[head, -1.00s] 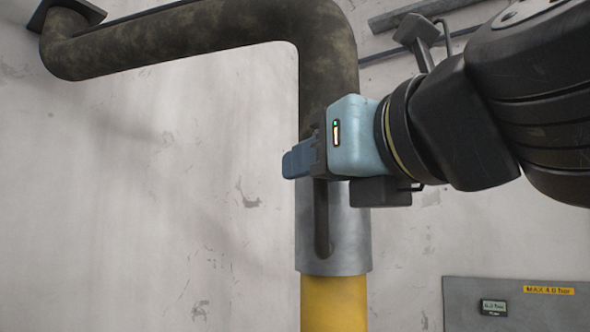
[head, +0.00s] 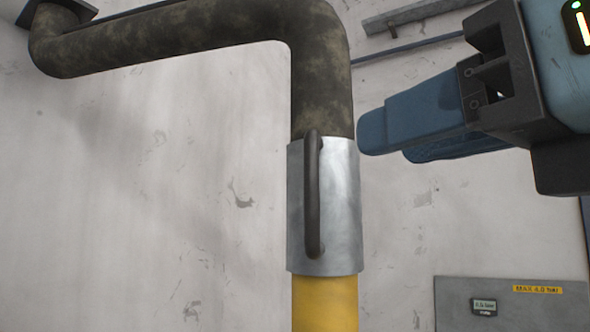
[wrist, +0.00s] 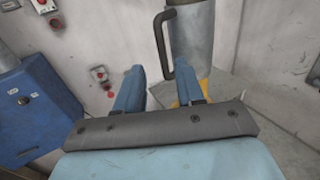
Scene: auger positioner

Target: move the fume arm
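The fume arm is a dark, mottled bent pipe (head: 200,42) running from a wall bracket at the top left to a downward bend. Below the bend is a bare metal sleeve (head: 341,210) with a dark upright handle (head: 312,195), then a yellow section (head: 325,303). My gripper (head: 385,145) is right of the pipe, clear of the handle, with nothing between its blue fingers. In the wrist view its two fingers (wrist: 158,80) stand apart. The handle (wrist: 159,45) and sleeve (wrist: 192,40) show beyond the fingertips there.
A grey panel (head: 455,300) with a small display and a yellow "MAX" label is at the lower right. A metal rail (head: 420,14) is on the wall above. The wrist view shows a blue box (wrist: 35,110) at left and red buttons on the wall.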

